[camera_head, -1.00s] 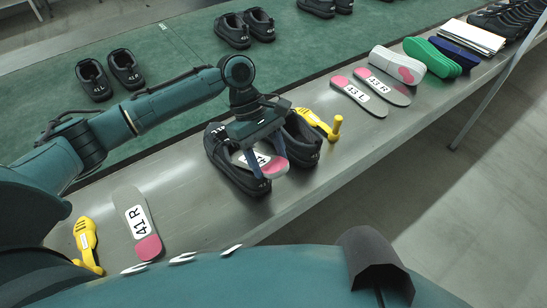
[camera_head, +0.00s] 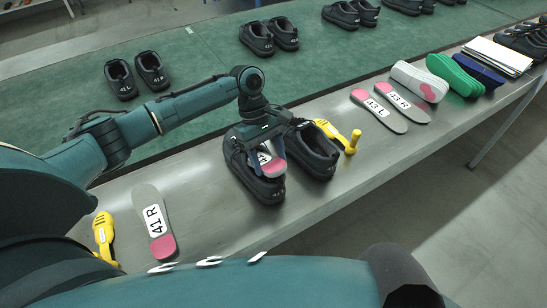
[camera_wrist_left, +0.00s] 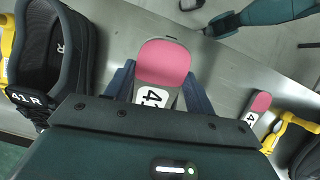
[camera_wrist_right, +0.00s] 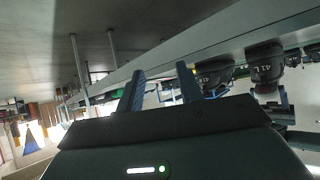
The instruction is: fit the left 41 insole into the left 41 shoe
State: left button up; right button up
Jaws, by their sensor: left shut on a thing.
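The left 41 shoe (camera_head: 262,190) is black and stands on the grey bench, heel toward me. My left gripper (camera_head: 268,158) is over its opening, shut on the left 41 insole (camera_head: 272,166), which is grey with a pink heel and a white label. The heel end shows at the shoe's opening; the front is hidden, and I cannot tell how deep it sits. In the left wrist view the insole's pink heel (camera_wrist_left: 163,62) is between the fingers. The right 41 shoe (camera_head: 318,160) stands close beside. My right gripper (camera_wrist_right: 162,88) is open and empty, away from the shoes.
The 41 R insole (camera_head: 154,222) lies on the bench at the left beside a yellow tool (camera_head: 104,235). Another yellow tool (camera_head: 352,141) lies behind the right shoe. 43 insoles (camera_head: 380,110) lie farther right. More shoes (camera_head: 136,76) stand on the green belt (camera_head: 200,52).

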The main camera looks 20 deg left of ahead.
aim_at(265, 161)
pick_arm(q)
jog(key=shift+w+a+f, duration=0.25)
jog(key=shift+w+a, duration=0.25)
jog(key=shift+a, duration=0.3)
jog(key=shift+f+y+p, duration=0.3)
jog(key=shift+f+p, duration=0.15)
jog(key=shift+d+f+t, duration=0.1)
jog(key=shift+f+t, duration=0.2)
jog(key=shift+s+f, duration=0.1)
jog(key=shift+f, duration=0.05)
pick_arm(e)
jog(key=shift+s+d, duration=0.15)
jog(key=shift+s, duration=0.25)
pick_arm(q)
jog(key=o, duration=0.8)
jog(key=shift+f, duration=0.1)
jog(key=shift+o, duration=1.2)
jog(key=shift+s, duration=0.1)
pick_arm(e)
jog(key=shift+w+r, duration=0.1)
jog(key=shift+w, duration=0.15)
pick_arm(q)
jog(key=shift+f, duration=0.1)
pick_arm(e)
jog(key=shift+r, duration=0.1)
